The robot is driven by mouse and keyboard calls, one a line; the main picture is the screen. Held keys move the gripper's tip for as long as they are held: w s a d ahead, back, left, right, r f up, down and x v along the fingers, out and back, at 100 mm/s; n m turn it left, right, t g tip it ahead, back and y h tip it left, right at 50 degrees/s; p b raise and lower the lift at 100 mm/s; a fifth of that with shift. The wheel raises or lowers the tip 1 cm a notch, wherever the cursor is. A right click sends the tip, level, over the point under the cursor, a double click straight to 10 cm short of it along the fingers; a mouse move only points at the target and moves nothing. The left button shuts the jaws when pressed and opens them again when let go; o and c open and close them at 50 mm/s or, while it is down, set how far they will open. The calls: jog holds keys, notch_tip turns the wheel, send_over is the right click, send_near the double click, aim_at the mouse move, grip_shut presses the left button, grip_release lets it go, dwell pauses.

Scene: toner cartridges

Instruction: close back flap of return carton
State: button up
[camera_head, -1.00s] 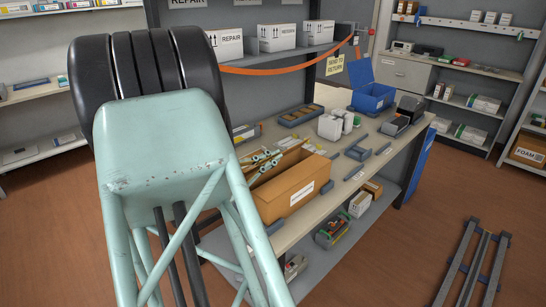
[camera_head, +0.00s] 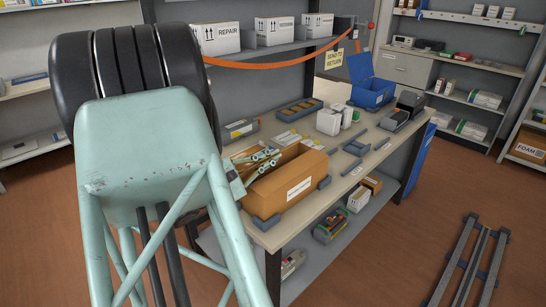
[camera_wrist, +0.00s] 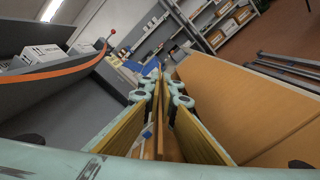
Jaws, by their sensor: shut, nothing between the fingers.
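The return carton (camera_head: 270,200) is a brown cardboard box with a white label on its front, standing on the workbench. My gripper (camera_head: 268,158), with pale teal finger links, is over the carton's back left part.
The workbench (camera_head: 292,232) also holds a blue open bin (camera_head: 372,95), white containers (camera_head: 329,121), a divided tray (camera_head: 300,109) and grey rails (camera_head: 352,148). A shelf with white boxes (camera_head: 275,30) and an orange strap (camera_head: 270,70) is behind.

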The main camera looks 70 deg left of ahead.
jog(key=o, duration=0.5)
jog(key=shift+s, duration=0.1)
jog(key=shift+v, duration=5.95)
jog(key=shift+d, duration=0.1)
jog(key=shift+v, duration=7.85)
jog(key=shift+r, duration=0.1)
